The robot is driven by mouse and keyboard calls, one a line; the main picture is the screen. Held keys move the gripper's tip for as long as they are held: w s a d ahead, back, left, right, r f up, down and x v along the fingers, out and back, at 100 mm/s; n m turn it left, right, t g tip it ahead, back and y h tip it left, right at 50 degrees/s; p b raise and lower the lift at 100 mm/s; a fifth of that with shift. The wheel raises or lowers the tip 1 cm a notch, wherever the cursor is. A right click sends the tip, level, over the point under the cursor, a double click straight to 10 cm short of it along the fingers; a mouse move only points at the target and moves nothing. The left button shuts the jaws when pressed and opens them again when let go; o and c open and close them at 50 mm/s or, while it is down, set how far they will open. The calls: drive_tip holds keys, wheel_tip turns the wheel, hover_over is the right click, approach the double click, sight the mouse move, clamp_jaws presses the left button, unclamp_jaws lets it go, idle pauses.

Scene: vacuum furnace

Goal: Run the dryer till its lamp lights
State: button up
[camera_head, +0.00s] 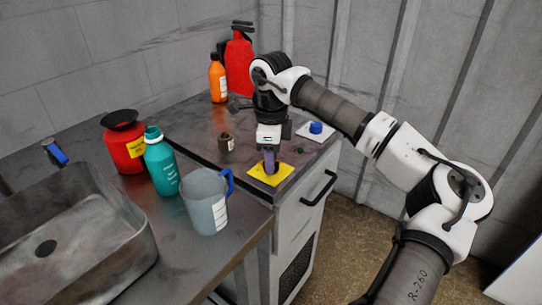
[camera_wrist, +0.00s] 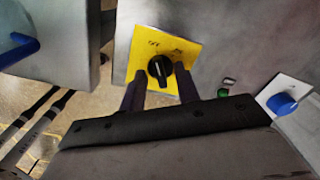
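A black dial (camera_wrist: 160,68) sits on a square yellow plate (camera_wrist: 137,62) with dark markings too small to read. The yellow plate (camera_head: 256,172) also shows in the head view, on top of the grey cabinet near its front edge. My gripper (camera_wrist: 160,76) points down over the plate, its two dark fingers apart on either side of the dial. I see no clear contact with it. In the head view my gripper (camera_head: 270,167) hides the dial. A small dark green lamp (camera_wrist: 223,93) is right of the plate; I cannot tell if it is lit.
A blue knob (camera_wrist: 282,103) on a white plate is further right. A brown jar (camera_head: 226,142) stands left of my gripper. A clear jug (camera_head: 204,202), teal bottle (camera_head: 161,165) and red container (camera_head: 123,150) stand near the sink (camera_head: 125,270). An orange bottle (camera_head: 217,82) and red extinguisher (camera_head: 239,65) are behind.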

clamp_jaws()
drive_tip(key=shift+m, duration=0.3)
drive_tip(key=shift+m+b, duration=0.7)
drive_tip(key=shift+m, duration=0.5)
drive_tip(key=m+b, duration=0.1)
drive_tip(key=m, duration=0.2)
drive_tip(key=shift+m, duration=0.4)
drive_tip(key=m+b, duration=0.1)
drive_tip(key=m, duration=0.4)
